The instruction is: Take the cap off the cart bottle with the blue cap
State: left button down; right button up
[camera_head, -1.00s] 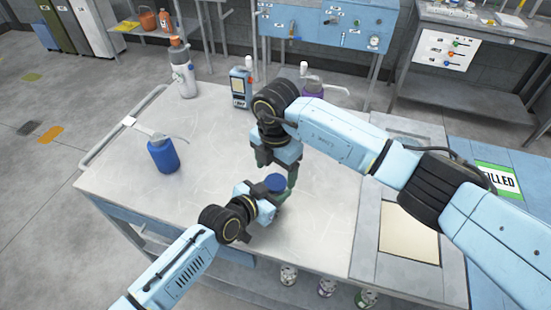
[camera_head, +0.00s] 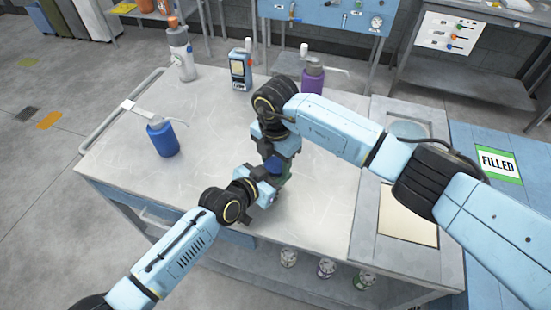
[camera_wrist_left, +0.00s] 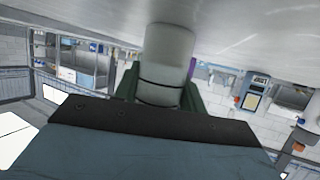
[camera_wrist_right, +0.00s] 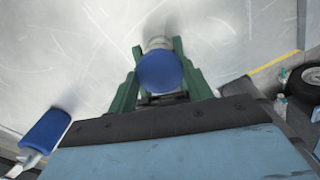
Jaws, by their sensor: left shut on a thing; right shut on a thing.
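The cart bottle with the blue cap stands on the cart between my grippers, mostly hidden in the head view. Its pale body (camera_wrist_left: 167,55) shows in the left wrist view between the green fingers of my left gripper (camera_wrist_left: 160,88), shut on it. Its blue cap (camera_wrist_right: 160,73) shows in the right wrist view between the green fingers of my right gripper (camera_wrist_right: 160,70), shut on it from above. In the head view a bit of the cap (camera_head: 273,166) shows under the right gripper. The cap is in line with the bottle; I cannot tell whether it is loose.
The cart top (camera_head: 220,140) is clear around the bottle. A blue pump bottle (camera_head: 163,139) stands at left, a white bottle with an orange top (camera_head: 181,55) at back left.

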jog(key=shift+n, duration=1.7)
jog(key=o, duration=1.1)
jog(key=shift+r, duration=0.15)
